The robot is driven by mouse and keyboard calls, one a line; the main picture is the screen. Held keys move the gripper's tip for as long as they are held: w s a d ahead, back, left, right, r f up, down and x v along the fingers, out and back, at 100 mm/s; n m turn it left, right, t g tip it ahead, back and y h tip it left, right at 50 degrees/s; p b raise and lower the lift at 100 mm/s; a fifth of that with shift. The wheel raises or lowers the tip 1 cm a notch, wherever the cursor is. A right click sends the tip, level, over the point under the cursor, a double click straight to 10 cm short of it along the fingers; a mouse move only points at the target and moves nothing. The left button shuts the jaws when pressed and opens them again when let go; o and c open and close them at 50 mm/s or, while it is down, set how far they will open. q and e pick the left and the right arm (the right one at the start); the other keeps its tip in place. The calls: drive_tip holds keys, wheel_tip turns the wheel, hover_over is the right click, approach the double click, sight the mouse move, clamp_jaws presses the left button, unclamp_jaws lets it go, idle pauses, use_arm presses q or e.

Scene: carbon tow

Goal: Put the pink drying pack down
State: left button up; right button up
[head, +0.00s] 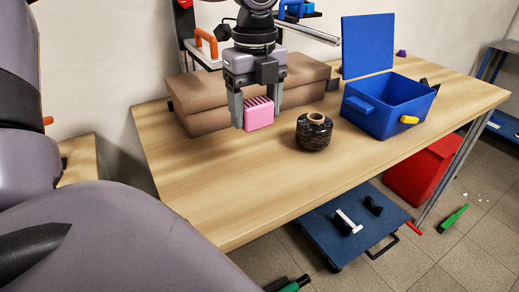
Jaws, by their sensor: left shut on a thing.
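The pink drying pack (259,114) is a small ribbed block in the head view, left of the middle of the wooden table (225,190). My left gripper (257,112) points down and is shut on the pack, with a finger on either side. The pack is over the table top, in front of the brown case; I cannot tell whether its underside touches the wood. My right gripper is not in view.
A dark spool of tow (314,132) stands just right of the pack. Beyond it is an open blue box (385,118) with its lid raised. A brown case (195,122) lies behind. The table's front left is clear.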

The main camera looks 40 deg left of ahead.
sight(256, 166)
use_arm(q)
wheel_tip(256, 166, down, 10)
drive_tip(key=shift+r, duration=0.1)
drive_tip(key=shift+b, duration=0.35)
drive_tip(key=shift+f, duration=0.25)
drive_tip(key=o, duration=1)
drive_tip(key=shift+r, duration=0.1)
drive_tip(key=shift+o, duration=0.2)
wheel_tip(256, 166, up, 12)
drive_tip(key=shift+r+p, duration=0.15)
drive_tip(key=shift+p, duration=0.4)
